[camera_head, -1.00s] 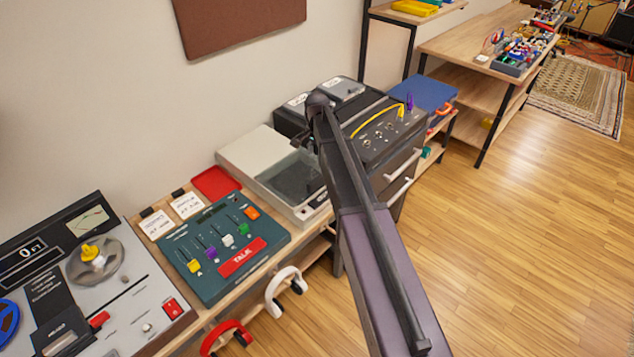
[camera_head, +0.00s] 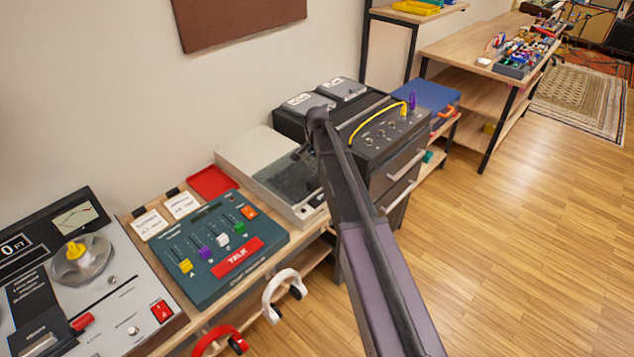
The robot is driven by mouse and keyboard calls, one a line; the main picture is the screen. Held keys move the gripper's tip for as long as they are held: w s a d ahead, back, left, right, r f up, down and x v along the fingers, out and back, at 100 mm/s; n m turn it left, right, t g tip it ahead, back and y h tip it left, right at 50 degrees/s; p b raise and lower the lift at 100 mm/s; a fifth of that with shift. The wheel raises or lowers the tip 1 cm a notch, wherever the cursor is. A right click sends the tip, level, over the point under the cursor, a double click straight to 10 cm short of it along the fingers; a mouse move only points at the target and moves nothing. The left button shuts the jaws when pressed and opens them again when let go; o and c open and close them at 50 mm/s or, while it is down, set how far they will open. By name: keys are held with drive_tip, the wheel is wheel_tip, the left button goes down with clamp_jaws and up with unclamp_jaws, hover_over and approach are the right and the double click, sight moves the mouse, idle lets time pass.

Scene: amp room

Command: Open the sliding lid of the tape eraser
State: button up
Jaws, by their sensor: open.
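The likely tape eraser is the low pale-beige box (camera_head: 246,151) on the bench, in the middle of the head view. Its left part is a plain light panel, and a dark see-through panel (camera_head: 283,180) covers or fills its right part. I cannot tell from here whether the lid is slid at all. My arm rises from the lower right to a dark joint in front of the box's right end and hides that end.
A green mixer with sliders (camera_head: 213,245) and a red tray (camera_head: 212,181) sit left of the box. A tape recorder (camera_head: 92,292) is at far left. A black unit with a yellow cable (camera_head: 370,140) stands behind my arm. White headphones (camera_head: 283,291) hang at the bench front. Floor at right is clear.

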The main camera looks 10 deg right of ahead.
sight(317, 176)
drive_tip(key=shift+f+b, duration=1.95)
drive_tip(key=shift+f, duration=0.3)
clamp_jaws()
